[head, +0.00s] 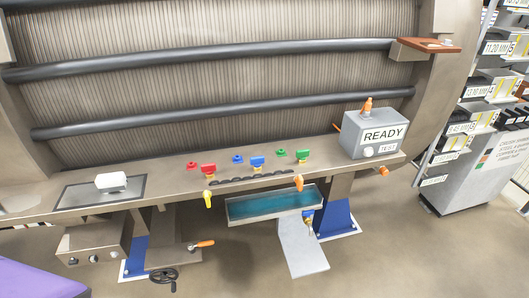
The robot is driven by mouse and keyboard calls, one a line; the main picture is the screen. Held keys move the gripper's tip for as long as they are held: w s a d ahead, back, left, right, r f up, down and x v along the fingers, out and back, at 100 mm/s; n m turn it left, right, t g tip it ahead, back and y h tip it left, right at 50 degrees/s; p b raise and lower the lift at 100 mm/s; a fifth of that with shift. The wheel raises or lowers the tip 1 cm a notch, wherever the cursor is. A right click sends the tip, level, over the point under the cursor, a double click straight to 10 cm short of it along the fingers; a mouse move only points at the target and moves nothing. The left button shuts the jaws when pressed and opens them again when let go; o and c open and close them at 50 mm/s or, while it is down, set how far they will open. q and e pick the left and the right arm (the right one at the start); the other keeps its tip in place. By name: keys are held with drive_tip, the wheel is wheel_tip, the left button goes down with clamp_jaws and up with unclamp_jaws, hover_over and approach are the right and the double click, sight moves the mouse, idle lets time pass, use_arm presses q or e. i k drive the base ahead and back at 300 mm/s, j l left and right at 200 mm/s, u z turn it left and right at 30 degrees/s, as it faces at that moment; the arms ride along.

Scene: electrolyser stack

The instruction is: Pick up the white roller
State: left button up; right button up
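A small white rounded object (111,181), which looks like the white roller, lies on a dark grey mat (75,196) near the left end of the long beige bench (172,184). It looks like a short thick block with rounded edges, and nothing touches it from above. Neither of my grippers shows in the head view.
Red, blue and green valve handles (257,162) stand mid-bench. A grey box marked READY (374,134) stands at the right end. A teal-filled trough (272,205) hangs below the front edge. A handwheel (163,277) is low at left. Shelving (490,92) stands far right.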

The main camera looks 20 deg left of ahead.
sight(107, 183)
drive_tip(key=u, duration=1.75)
